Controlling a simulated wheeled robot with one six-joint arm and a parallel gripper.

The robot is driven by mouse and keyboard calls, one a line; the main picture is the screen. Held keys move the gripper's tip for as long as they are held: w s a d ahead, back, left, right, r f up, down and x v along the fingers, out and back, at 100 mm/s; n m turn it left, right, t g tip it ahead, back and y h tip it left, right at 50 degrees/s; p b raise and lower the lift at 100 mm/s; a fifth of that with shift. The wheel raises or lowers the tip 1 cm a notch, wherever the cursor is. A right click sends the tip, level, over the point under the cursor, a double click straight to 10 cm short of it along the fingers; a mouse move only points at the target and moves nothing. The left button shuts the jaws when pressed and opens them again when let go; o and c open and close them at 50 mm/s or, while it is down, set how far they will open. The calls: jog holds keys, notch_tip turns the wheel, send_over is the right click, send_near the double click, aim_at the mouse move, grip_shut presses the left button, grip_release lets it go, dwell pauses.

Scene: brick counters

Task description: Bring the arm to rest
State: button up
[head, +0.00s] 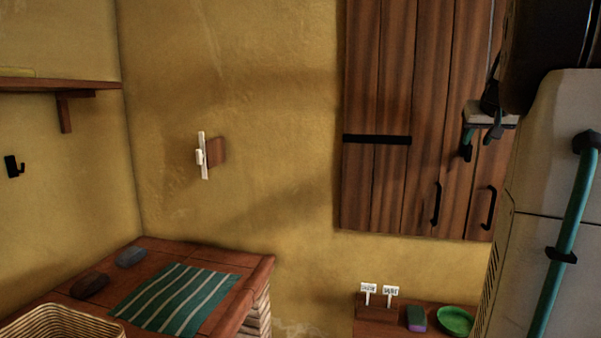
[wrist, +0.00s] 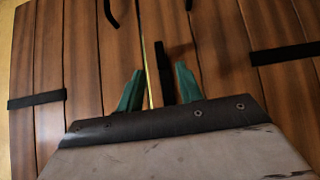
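My gripper (head: 481,138) is at the right of the head view, in front of the brown plank cupboard (head: 385,110). My upper arm fills the right edge of the head view.
Black door handles (head: 436,204) are below the gripper. A low brick counter (head: 365,318) holds two small signs, a sponge (head: 416,318) and a green plate (head: 455,320). At left, another counter (head: 258,270) bears a striped cloth (head: 175,298) and a basket (head: 60,322).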

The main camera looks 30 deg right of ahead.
jog(key=a+f+g+y, duration=0.25)
jog(key=a+f, duration=0.45)
jog(key=a, duration=0.5)
jog(key=a+f+g+y, duration=0.1)
jog(key=a+f+y, duration=0.2)
jog(key=a+f, duration=0.65)
jog(key=s+a+f+n, duration=0.2)
jog(key=s+a+n, duration=0.1)
jog(key=a, duration=0.7)
jog(key=s+a+f+n+g, duration=0.1)
jog(key=s+a+f+n, duration=0.1)
jog(key=a, duration=0.7)
jog(key=s+a+f+n+y, duration=0.1)
jog(key=s+a+n, duration=0.3)
jog(key=a, duration=0.6)
jog(key=shift+s+a+f, duration=0.3)
jog(key=shift+s+f, duration=0.2)
jog(key=shift+s, duration=0.4)
jog(key=shift+c, duration=0.4)
